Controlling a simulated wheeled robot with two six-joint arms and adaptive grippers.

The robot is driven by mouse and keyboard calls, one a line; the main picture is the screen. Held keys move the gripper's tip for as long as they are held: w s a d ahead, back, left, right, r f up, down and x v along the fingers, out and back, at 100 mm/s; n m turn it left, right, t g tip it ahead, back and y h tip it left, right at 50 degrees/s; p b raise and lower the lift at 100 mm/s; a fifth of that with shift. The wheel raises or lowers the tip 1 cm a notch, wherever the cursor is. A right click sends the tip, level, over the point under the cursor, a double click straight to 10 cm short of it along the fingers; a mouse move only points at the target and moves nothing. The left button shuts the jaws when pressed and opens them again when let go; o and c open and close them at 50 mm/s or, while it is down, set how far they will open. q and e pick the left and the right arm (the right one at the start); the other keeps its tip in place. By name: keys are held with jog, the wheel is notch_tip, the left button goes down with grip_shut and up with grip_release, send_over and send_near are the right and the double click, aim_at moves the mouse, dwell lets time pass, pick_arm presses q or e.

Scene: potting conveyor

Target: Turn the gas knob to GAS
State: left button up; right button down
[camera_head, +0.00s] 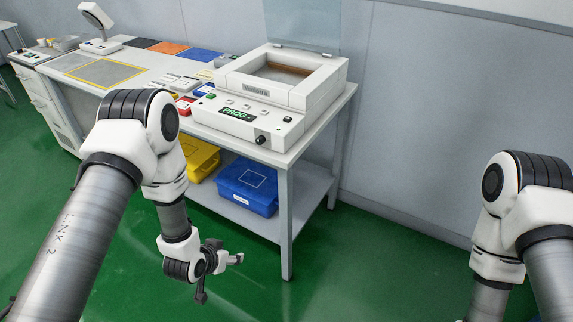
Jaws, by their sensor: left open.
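A white benchtop machine (275,90) stands on the right end of the white table. Its front panel has a small green-lettered display (238,114) that seems to read PROG. A black knob (262,139) sits at the right end of this panel; its markings are too small to read, so I cannot tell its setting or whether it is the gas knob. My left gripper (220,279) is open and empty, low in front of the table and well below the knob, apart from everything. My right arm is at the right edge, and its gripper is outside the picture.
The table (143,57) holds coloured mats, small red and yellow items and a lamp-like device (97,16) farther left. A yellow bin (199,158) and a blue bin (248,187) stand on the lower shelf. Green floor (360,270) is clear between my arms.

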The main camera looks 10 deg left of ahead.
pick_arm(q)
jog(key=w+m+t+h+b, duration=0.1)
jog(key=w+t+b, duration=0.25)
jog(key=w, duration=0.85)
jog(key=m+t+h+b, duration=0.3)
jog(key=t+b, duration=0.1)
jog(key=t, duration=0.2)
send_near(259, 142)
jog(key=w+f, duration=0.1)
jog(key=x, duration=0.5)
jog(key=p+x, duration=0.1)
jog(key=x, duration=0.1)
jog(key=shift+w+d+r, duration=0.2)
jog(key=shift+w+r, duration=0.2)
grip_shut()
pick_arm(e)
notch_tip(259, 142, down, 10)
jog(key=shift+r, duration=0.25)
